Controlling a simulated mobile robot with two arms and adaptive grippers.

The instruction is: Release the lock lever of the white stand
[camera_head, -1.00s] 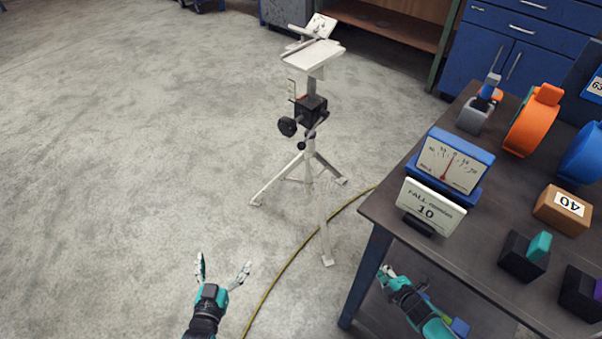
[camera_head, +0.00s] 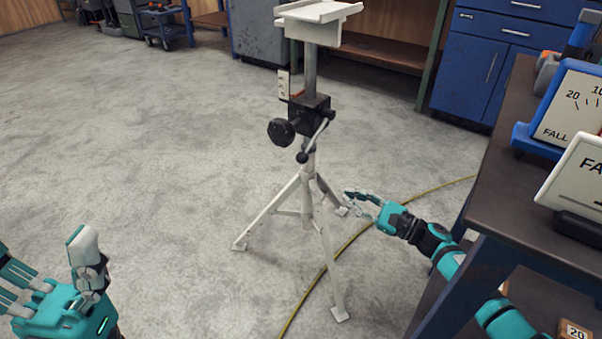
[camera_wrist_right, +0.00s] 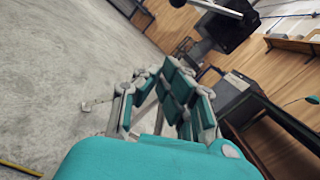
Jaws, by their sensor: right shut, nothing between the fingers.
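The white stand (camera_head: 309,230) is a tripod on the floor with a flat white top (camera_head: 318,12). A black clamp block (camera_head: 309,115) sits on its post, with a black knob (camera_head: 281,131) on the left. The lock lever (camera_head: 317,138) slants down in front of the block to a dark ball end. My right gripper (camera_head: 352,203) is shut and empty, below and right of the lever, apart from it, near the stand's right legs. In the right wrist view its closed fingers (camera_wrist_right: 170,95) fill the middle. My left gripper (camera_head: 42,254) is open and empty at the lower left.
A dark workbench (camera_head: 505,190) with display signs stands on the right, close to my right arm. Blue cabinets (camera_head: 500,65) stand at the back. The floor left of the stand is clear.

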